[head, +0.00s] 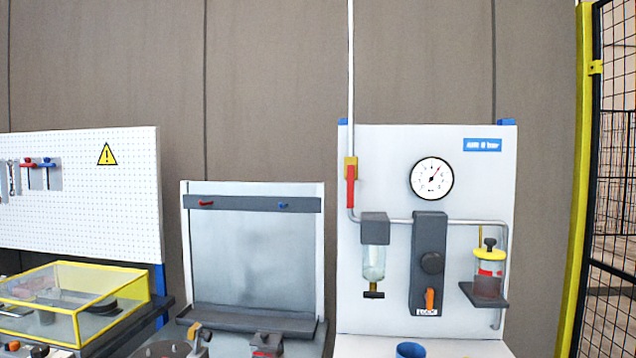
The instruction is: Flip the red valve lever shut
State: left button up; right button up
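The red valve lever (351,187) hangs straight down from a yellow valve body (351,165) on a vertical pipe. It is at the left side of a white panel (400,285) and lies in line with the pipe. Neither of my grippers is in the head view.
A blue cup (410,350) stands below. A yellow-framed fence (585,150) is at right.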

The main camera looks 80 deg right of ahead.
aim_at(351, 168)
jog(key=i+z, duration=0.1)
jog(key=z, duration=1.35)
